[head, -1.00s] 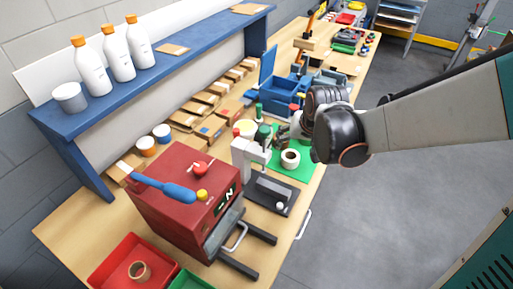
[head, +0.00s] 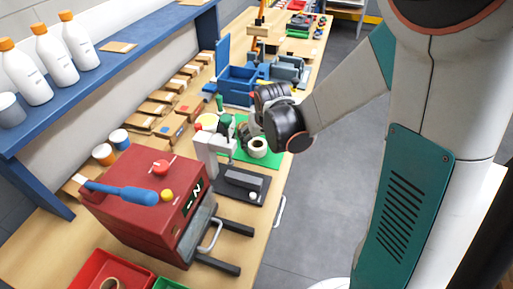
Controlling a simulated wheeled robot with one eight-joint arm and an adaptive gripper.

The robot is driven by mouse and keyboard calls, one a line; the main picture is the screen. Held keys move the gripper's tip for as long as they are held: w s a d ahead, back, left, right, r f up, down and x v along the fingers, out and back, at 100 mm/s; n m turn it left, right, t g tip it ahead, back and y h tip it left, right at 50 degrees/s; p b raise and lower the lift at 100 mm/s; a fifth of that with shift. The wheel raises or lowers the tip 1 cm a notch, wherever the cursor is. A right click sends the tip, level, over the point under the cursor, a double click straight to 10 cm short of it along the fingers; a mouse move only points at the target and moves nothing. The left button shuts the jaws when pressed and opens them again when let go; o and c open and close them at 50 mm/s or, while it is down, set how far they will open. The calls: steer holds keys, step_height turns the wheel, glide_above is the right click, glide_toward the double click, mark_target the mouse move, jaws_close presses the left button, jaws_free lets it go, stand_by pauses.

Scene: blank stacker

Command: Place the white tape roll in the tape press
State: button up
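The white tape roll (head: 258,148), with a dark hole, sits on a green mat (head: 272,158). A white upright press-like device on a dark base (head: 240,186) stands just in front of the mat; it looks like the tape press. My gripper (head: 247,130) is beside the roll, on its far left side. My dark wrist covers much of the gripper, so I cannot tell whether its fingers are open or touch the roll.
A red machine (head: 147,205) with a blue lever stands nearer, left of the device. A red bin (head: 100,264) is at the front. Cardboard boxes, blue containers (head: 236,88) and green and red-topped items crowd the bench behind. Open floor lies right.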

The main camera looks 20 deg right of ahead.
mark_target(257, 143)
steer(key=b+x, duration=0.2)
steer(key=x, duration=0.3)
steer(key=shift+a, duration=0.1)
steer(key=shift+r, duration=0.1)
steer(key=c, duration=1.2)
steer(key=shift+r, duration=0.1)
steer(key=shift+c, duration=0.2)
